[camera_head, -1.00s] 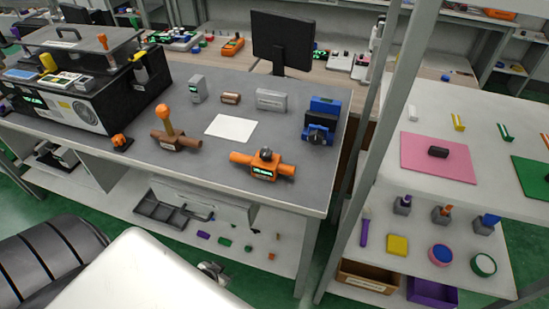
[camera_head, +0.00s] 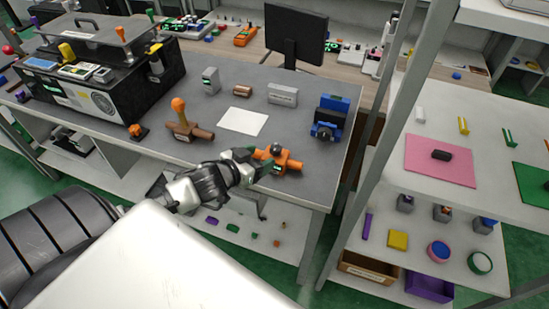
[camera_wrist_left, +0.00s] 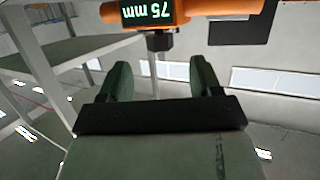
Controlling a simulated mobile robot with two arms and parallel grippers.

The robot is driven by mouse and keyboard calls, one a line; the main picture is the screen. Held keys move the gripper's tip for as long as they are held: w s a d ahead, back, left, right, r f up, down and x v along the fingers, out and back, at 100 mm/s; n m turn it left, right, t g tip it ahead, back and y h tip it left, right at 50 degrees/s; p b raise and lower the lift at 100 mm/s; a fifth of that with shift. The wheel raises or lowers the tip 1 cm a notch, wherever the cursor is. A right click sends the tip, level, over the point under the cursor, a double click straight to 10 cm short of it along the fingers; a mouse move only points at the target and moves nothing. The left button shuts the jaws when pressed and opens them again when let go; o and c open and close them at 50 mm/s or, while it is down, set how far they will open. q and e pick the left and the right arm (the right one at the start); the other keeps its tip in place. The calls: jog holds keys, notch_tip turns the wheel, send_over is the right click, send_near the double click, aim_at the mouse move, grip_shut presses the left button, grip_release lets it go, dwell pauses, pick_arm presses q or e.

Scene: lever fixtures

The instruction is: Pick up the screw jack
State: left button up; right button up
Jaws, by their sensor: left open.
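The screw jack, as I take it, is the orange device (camera_head: 283,164) with a horizontal bar, a dark knob on top and a small display, near the front edge of the grey table (camera_head: 235,88). In the left wrist view its orange body (camera_wrist_left: 205,8) shows upside down at the top, with the display reading 75 mm. Its dark knob (camera_wrist_left: 160,42) lies just beyond and between the fingertips. My left gripper (camera_head: 252,162) is open at the device's left side, covering part of it. In the left wrist view the gripper (camera_wrist_left: 160,68) holds nothing. My right gripper is out of view.
A brown fixture with an orange-topped lever (camera_head: 188,130) stands left of the gripper. A white sheet (camera_head: 243,122), a grey box (camera_head: 282,95) and a blue vise-like device (camera_head: 329,118) stand behind. A metal post (camera_head: 382,140) rises at the right.

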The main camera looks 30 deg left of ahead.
aim_at(273, 149)
pick_arm(q)
jog(key=shift+w+d+f, duration=0.1)
jog(key=shift+w+f, duration=0.05)
jog(key=shift+w, duration=1)
jog(key=p+x, duration=0.1)
jog(key=x, duration=0.2)
jog(key=shift+w+d, duration=0.15)
jog(key=shift+w, duration=0.05)
jog(key=shift+w+d+f, duration=0.1)
jog(key=shift+w+f, duration=0.1)
jog(key=shift+w, duration=0.25)
grip_shut()
